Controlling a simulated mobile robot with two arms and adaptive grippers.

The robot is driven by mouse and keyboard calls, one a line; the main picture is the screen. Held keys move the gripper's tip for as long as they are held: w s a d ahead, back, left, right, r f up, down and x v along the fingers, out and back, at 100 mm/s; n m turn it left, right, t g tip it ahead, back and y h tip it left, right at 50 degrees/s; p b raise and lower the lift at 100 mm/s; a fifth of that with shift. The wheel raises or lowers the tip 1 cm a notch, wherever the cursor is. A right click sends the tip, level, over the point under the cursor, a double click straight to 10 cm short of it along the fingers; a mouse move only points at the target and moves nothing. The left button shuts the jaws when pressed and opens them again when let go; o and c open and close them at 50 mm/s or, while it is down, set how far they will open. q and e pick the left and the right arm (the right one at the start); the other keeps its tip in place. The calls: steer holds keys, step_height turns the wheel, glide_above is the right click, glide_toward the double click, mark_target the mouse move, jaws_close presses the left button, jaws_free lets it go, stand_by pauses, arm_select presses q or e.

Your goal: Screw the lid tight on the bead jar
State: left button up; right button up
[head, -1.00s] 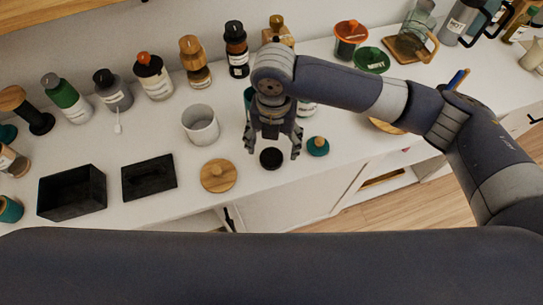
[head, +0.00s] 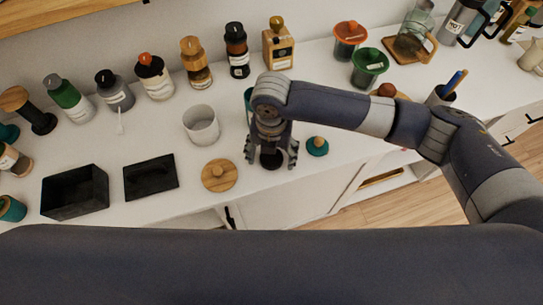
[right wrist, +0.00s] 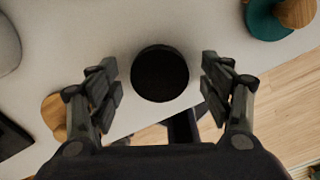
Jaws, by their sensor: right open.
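A round black lid-like piece (head: 271,158) is on the white counter near its front edge. It also shows in the right wrist view as a dark disc (right wrist: 160,73). My right gripper (head: 271,163) is over it, pointing down, with fingers open on either side. In the right wrist view there are gaps between the disc and both fingers (right wrist: 160,95). I cannot tell which container is the bead jar. A teal container (head: 248,97) behind my right gripper is mostly hidden by it. My left gripper is not in view.
A teal lid with a wooden knob (head: 317,146) lies close right of my gripper, and a round wooden lid (head: 219,175) lies left. A white cup (head: 201,124), black box (head: 75,193) and black slab (head: 150,177) stand farther left. Several bottles line the back.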

mark_target(271, 157)
steer(key=shift+c, duration=0.6)
steer(key=c, duration=0.9)
steer(key=shift+r, duration=0.1)
steer(key=shift+r, duration=0.55)
step_height(271, 157, up, 2)
steer(key=shift+r+b, duration=0.15)
steer(key=shift+b, duration=0.3)
steer(key=s+a, duration=0.1)
steer(key=s, duration=0.4)
steer(key=s+a+r+b, duration=0.1)
steer(key=s, duration=0.4)
steer(key=s+a+b, duration=0.1)
steer(key=s, duration=0.4)
steer(key=shift+s+r, duration=0.2)
steer(key=shift+s, duration=0.2)
